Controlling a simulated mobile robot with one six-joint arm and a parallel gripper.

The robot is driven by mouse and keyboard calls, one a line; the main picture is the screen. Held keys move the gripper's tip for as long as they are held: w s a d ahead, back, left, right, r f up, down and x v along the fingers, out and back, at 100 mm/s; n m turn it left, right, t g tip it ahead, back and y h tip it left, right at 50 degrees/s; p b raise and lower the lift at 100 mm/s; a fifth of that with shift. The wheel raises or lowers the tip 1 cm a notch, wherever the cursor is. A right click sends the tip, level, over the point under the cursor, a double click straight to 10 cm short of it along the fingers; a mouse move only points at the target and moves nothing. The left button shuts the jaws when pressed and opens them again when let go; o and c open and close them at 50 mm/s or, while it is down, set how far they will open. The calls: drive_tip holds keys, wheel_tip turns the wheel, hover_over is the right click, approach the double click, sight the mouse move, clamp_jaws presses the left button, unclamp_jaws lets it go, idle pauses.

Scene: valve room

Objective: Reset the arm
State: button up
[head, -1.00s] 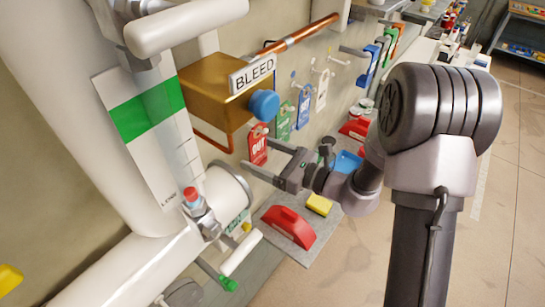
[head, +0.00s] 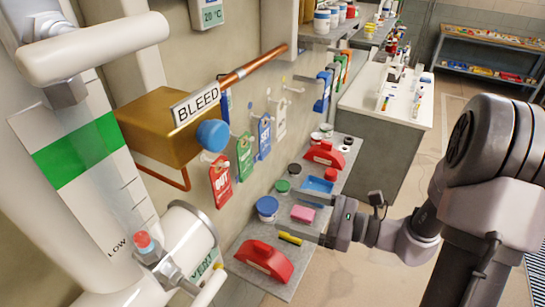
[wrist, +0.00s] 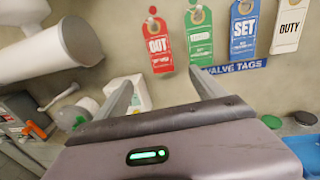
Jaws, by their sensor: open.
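My gripper (head: 300,222) is open, with nothing between its fingers. In the head view it points left, over the grey shelf (head: 255,283) along the wall. In the wrist view its two fingers (wrist: 160,78) point toward the wall, below and apart from the hanging tags. The red OUT tag (head: 221,182) hangs on the wall, and it also shows in the wrist view (wrist: 159,50). The green tag (head: 245,157), blue SET tag (head: 264,137) and white DUTY tag (head: 281,118) hang beside it.
A brass BLEED box (head: 155,130) with a blue knob (head: 213,135) juts from the wall. Open floor lies beyond my arm.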

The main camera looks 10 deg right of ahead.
drive_tip(key=s+a+f+n+g+h+b, duration=0.4)
drive_tip(key=s+f+n+b, duration=0.3)
drive_tip(key=f+b, duration=0.1)
drive_tip(key=s+a+f+n+g+h+b, duration=0.3)
drive_tip(key=s+a+f+n+g+b, duration=0.15)
drive_tip(key=s+f+n+b, duration=0.35)
drive_tip(key=d+f+n+t+h+b, duration=0.1)
drive_tip(key=d+n+t+h+b, duration=0.3)
drive_tip(key=d+t+h+b, duration=0.1)
drive_tip(key=d+h+b, duration=0.1)
drive_tip(key=b, duration=0.1)
drive_tip(key=shift+s+n+b, duration=0.3)
drive_tip(key=shift+n, duration=0.1)
drive_tip(key=shift+f, duration=0.1)
